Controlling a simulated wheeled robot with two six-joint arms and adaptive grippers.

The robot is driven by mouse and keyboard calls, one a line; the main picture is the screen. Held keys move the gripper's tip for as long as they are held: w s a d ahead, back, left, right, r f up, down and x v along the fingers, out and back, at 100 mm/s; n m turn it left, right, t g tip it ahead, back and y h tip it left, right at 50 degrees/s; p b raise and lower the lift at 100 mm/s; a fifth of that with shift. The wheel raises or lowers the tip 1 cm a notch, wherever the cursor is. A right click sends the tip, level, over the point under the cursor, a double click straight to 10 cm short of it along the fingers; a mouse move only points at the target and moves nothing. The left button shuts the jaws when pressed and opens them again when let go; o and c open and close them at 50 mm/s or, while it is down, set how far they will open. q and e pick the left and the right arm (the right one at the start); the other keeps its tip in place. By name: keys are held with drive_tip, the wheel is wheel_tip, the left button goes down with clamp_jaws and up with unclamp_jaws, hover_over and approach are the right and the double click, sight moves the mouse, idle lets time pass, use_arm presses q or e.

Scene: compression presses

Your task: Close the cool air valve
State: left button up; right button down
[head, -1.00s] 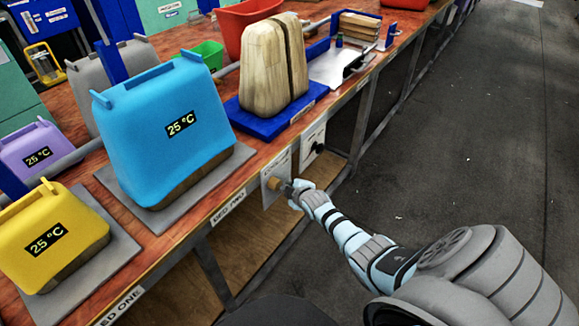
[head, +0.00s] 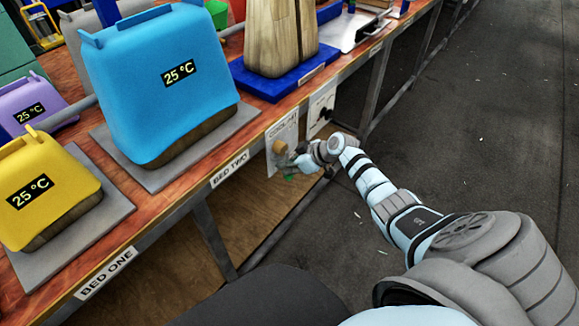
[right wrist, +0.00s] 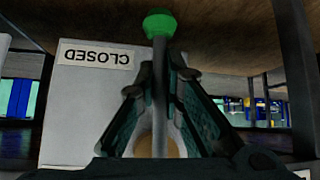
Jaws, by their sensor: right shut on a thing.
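The cool air valve is a pale plate (head: 287,125) under the bench edge, with a brass-coloured hub (head: 280,146) and a lever with a green end (head: 289,178). My right gripper (head: 292,166) is at the lever, just below the hub. In the right wrist view the fingers (right wrist: 163,75) are shut on the grey lever shaft (right wrist: 159,55), and the green knob (right wrist: 158,22) sticks out past the fingertips. An upside-down CLOSED label (right wrist: 95,54) sits left of the lever there. The hub (right wrist: 157,146) is partly hidden by the gripper. My left gripper is not in view.
A second valve panel (head: 320,112) with a black knob is just right. Above stand a blue press cover (head: 150,100) and yellow one (head: 50,190), both reading 25 °C. A BED TWO label (head: 230,169) is on the bench edge.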

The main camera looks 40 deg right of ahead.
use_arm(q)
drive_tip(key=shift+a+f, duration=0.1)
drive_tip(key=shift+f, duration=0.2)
use_arm(e)
drive_tip(key=shift+s+a+f, duration=0.1)
drive_tip(key=shift+a+f, duration=0.05)
drive_tip(key=shift+a, duration=0.05)
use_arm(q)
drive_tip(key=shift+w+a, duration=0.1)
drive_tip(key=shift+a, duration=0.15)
use_arm(e)
drive_tip(key=c, duration=1.7)
unclamp_jaws()
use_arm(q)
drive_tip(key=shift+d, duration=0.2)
use_arm(e)
drive_tip(key=v, duration=1.2)
drive_tip(key=shift+d, duration=0.15)
